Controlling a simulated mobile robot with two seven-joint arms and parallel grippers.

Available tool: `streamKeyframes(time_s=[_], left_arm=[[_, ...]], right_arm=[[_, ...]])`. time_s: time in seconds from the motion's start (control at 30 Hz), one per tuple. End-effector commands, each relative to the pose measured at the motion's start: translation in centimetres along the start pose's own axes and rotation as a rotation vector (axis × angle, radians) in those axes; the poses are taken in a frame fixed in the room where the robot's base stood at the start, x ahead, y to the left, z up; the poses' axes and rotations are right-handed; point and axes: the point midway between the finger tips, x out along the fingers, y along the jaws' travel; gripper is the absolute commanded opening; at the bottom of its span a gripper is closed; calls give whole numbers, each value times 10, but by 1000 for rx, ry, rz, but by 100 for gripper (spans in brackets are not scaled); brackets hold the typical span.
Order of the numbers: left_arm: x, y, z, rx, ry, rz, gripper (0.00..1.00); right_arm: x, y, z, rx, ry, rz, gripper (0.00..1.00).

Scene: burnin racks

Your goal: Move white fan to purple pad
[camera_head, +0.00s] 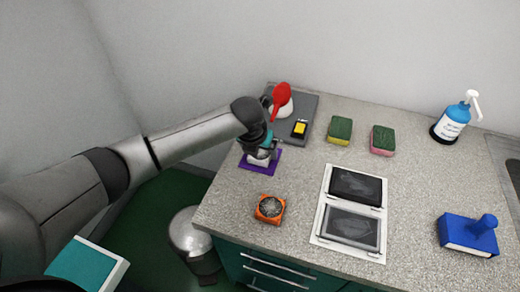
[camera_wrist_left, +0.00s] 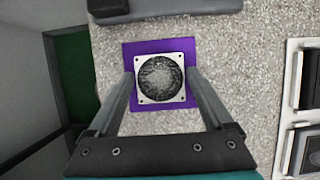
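The white fan (camera_head: 262,159), a square frame with a dark round centre, lies flat over the purple pad (camera_head: 247,165) near the counter's left edge. The wrist view shows the fan (camera_wrist_left: 160,78) near the middle of the pad (camera_wrist_left: 160,122), with purple visible around it. My left gripper (camera_wrist_left: 160,74) is directly above, its two fingers on either side of the fan. They look spread slightly wider than the fan, with narrow gaps. In the head view my left gripper (camera_head: 263,150) partly hides the fan and pad.
An orange fan (camera_head: 270,208) lies in front of the pad. Behind are a grey tray (camera_head: 301,106) with a red-topped object (camera_head: 281,97) and two sponges (camera_head: 340,130). A white-framed panel (camera_head: 317,226), blue object (camera_head: 467,232) and bottle (camera_head: 452,122) are further right.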

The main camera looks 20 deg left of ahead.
Motion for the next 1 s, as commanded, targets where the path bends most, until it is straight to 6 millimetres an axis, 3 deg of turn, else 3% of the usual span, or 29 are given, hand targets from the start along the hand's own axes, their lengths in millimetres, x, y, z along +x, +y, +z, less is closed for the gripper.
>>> streamKeyframes(time_s=[0.1,0.47,0.67,1.0], left_arm=[[0,0,0,0,0,0,100],[-7,0,2,1,-1,-2,100],[-34,0,2,2,-3,0,100],[-97,0,2,2,-2,0,100]], right_arm=[[0,0,0,0,0,0,50],[-2,0,0,-1,0,0,50],[-10,0,-1,-1,0,0,50],[-23,0,-2,-2,0,-1,50]])
